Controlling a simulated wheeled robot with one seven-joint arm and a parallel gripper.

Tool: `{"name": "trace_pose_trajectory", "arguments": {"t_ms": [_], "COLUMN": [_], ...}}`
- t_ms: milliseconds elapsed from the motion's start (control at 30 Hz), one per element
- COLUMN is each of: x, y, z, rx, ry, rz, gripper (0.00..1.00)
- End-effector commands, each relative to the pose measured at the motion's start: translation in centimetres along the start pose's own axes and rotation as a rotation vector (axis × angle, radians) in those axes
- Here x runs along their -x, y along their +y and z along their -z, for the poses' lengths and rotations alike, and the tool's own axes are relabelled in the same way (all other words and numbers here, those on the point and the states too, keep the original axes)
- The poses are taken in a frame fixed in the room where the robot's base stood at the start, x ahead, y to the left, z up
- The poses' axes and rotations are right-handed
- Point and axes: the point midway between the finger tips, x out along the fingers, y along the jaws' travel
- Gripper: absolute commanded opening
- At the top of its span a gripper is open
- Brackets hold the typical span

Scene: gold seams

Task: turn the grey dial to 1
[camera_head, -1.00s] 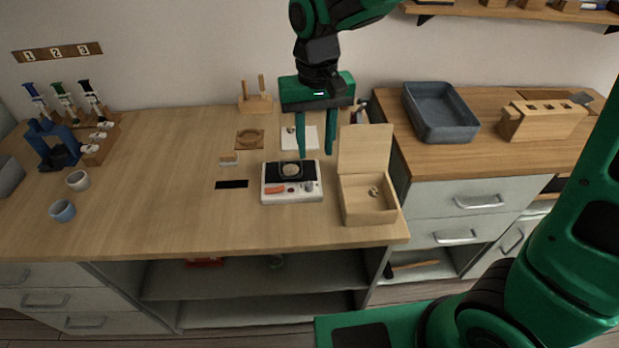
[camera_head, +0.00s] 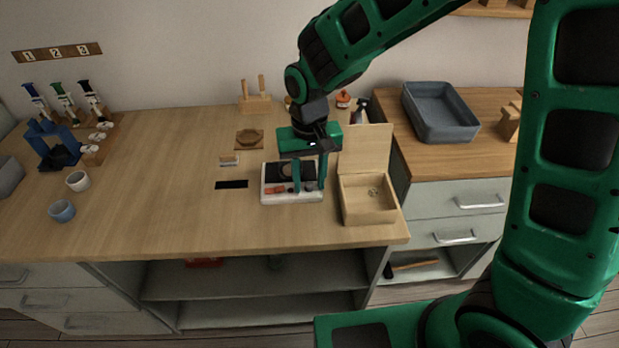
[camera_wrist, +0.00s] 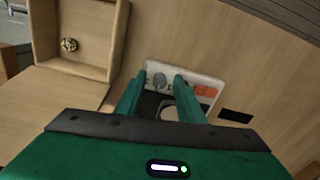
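A small white device (camera_head: 290,198) with a dark top plate sits on the wooden table, left of the open wooden box. Its grey dial (camera_wrist: 159,81) shows between my fingertips in the wrist view, with small marks beside it too small to read. An orange switch (camera_wrist: 206,90) is beside the dial; it also shows in the head view (camera_head: 275,190). My gripper (camera_head: 309,188) is open and points down over the device's front right part, with one finger on each side of the dial. I cannot tell whether the fingers touch it.
The open wooden box (camera_head: 368,205) with its lid raised stands close to the right of the device; a small ring-like item (camera_wrist: 69,45) lies in it. A black strip (camera_head: 231,184) lies to the left. The table's front middle is clear.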

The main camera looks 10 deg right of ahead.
Motion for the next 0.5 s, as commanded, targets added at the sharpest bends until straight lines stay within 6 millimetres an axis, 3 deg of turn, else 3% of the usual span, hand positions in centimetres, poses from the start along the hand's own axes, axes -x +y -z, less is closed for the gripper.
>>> {"name": "trace_pose_trajectory", "arguments": {"t_ms": [200, 233, 367, 500], "x": [-0.05, -0.05, -0.04, -0.03], "y": [0.0, 0.0, 0.0, 0.01], "z": [-0.01, -0.02, -0.02, -0.02], "rx": [0.0, 0.0, 0.0, 0.001], "ry": [0.0, 0.0, -0.001, -0.001], "rz": [0.0, 0.0, 0.0, 0.0], "gripper": [0.35, 0.32, 0.01, 0.0]}}
